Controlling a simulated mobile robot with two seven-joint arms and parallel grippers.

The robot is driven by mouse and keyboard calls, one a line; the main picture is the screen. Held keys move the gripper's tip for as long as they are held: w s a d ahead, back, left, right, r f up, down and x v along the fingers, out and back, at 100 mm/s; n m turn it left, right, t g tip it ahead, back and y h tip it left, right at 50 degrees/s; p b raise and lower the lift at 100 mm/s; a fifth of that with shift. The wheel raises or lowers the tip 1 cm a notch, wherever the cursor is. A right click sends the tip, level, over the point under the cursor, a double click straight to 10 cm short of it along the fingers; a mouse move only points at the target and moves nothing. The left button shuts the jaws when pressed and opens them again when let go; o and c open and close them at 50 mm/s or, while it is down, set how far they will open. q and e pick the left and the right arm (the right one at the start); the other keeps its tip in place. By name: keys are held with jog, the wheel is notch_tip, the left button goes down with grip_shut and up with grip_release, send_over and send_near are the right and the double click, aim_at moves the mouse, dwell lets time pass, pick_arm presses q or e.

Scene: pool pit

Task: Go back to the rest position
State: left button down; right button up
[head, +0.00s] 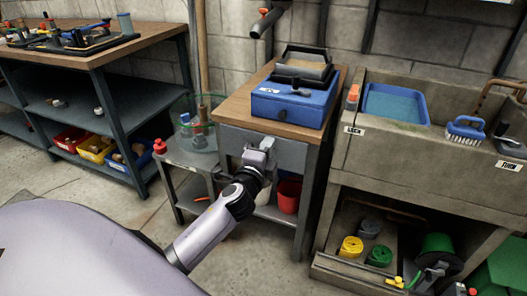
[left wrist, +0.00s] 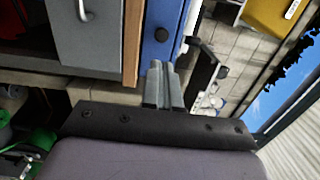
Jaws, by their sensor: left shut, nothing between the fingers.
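My left gripper (head: 266,146) is raised in front of the grey drawer (head: 290,153) of a small wood-topped cabinet. Its fingers are together and empty. In the left wrist view the two grey fingers (left wrist: 162,84) stand side by side, with nothing held between them. The blue toolbox (head: 292,101) on the cabinet top is above and beyond the gripper; its blue side also shows in the left wrist view (left wrist: 162,32). I cannot make out my right gripper in the head view.
A low side table (head: 186,154) with a glass vessel stands left of the cabinet. A stone sink (head: 403,150) with a blue basin (head: 396,103) is at the right. A workbench (head: 95,55) is at the back left. A red bucket (head: 289,195) sits under the cabinet. Open floor lies at front left.

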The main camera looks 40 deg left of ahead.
pick_arm(q)
jog(key=shift+v, duration=1.35)
jog(key=shift+f, duration=0.1)
jog(key=s+d+f+n+g+h, duration=0.35)
jog(key=s+d+f+n, duration=0.3)
jog(key=s+f, duration=0.3)
jog(key=s+d+f+n+g+h, duration=0.3)
jog(key=s+d+f+n+h, duration=0.15)
jog(key=s+d+f, duration=0.4)
jog(key=s+r+p, duration=0.2)
jog(key=r+p, duration=0.4)
jog(key=p, duration=0.1)
jog(key=s+a+r+n+p, duration=0.1)
jog(key=s+r+p, duration=0.2)
jog(key=r+p, duration=0.3)
jog(key=shift+s+y+p, duration=0.25)
jog(key=shift+y+p, duration=0.15)
jog(key=shift+p, duration=0.8)
